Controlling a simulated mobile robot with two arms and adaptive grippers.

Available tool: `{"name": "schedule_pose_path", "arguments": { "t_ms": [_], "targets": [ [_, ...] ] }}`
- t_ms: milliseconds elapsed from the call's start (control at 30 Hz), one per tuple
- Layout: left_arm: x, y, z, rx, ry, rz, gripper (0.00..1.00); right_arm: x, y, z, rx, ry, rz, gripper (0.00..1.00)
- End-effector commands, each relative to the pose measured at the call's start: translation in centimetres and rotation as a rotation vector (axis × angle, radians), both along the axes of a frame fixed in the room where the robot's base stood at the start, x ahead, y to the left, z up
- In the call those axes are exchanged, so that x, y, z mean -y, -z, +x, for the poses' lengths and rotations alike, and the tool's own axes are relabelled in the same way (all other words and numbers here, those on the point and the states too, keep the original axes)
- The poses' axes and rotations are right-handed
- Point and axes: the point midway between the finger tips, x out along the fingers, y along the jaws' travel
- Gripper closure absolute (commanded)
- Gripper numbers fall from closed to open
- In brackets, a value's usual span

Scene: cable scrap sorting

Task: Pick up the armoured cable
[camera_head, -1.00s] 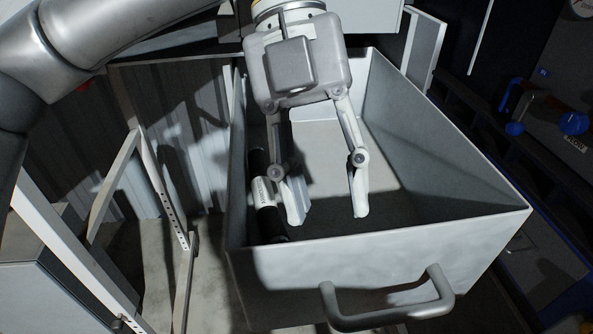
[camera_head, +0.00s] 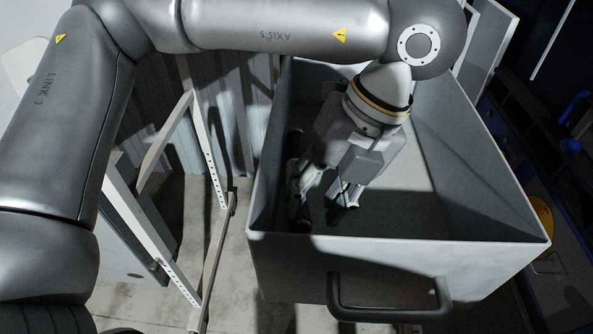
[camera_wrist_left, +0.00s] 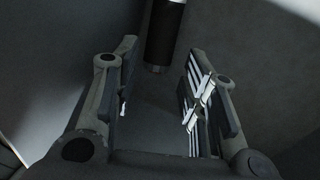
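The armoured cable (camera_head: 294,145) is a dark cylinder lying along the left wall inside the grey drawer (camera_head: 400,252). My left gripper (camera_head: 322,200) is down in the drawer and hides much of the cable. In the left wrist view the cable (camera_wrist_left: 163,38) is black with a white band at the top edge. There its near end lies in line with the gap between the left gripper's fingers (camera_wrist_left: 160,65). The fingers are apart with nothing clearly held. Whether they touch the cable cannot be told. My right gripper is not seen.
The drawer's front handle (camera_head: 390,305) sticks out towards me. The drawer floor to the right of the gripper is clear. A pale metal frame (camera_head: 213,165) stands left of the drawer, and a yellow round object (camera_head: 541,218) is at the right.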

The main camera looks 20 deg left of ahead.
Motion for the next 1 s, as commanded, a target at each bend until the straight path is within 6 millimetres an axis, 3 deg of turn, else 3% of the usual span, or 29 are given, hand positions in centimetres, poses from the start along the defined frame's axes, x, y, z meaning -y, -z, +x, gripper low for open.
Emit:
{"name": "schedule_pose_path", "arguments": {
  "t_ms": [233, 400, 667, 933, 1000],
  "targets": [
    [-1.1, 2.2, -0.9, -0.006, 0.001, 0.002, 0.60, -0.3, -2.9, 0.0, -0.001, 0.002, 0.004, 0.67],
    [-1.6, 4.2, -1.0, -0.003, -0.001, 0.000, 0.60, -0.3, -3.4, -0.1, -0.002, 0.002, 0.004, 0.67],
    [-1.6, 4.5, -1.0, -0.002, 0.000, -0.001, 0.62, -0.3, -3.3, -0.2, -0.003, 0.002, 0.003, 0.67],
    [-1.6, 4.5, -1.0, -0.002, 0.000, -0.001, 0.96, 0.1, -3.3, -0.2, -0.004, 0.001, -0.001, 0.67],
    [-1.6, 4.5, -1.0, -0.002, 0.000, -0.001, 1.00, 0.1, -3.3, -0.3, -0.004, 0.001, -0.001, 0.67]
  ]
}}
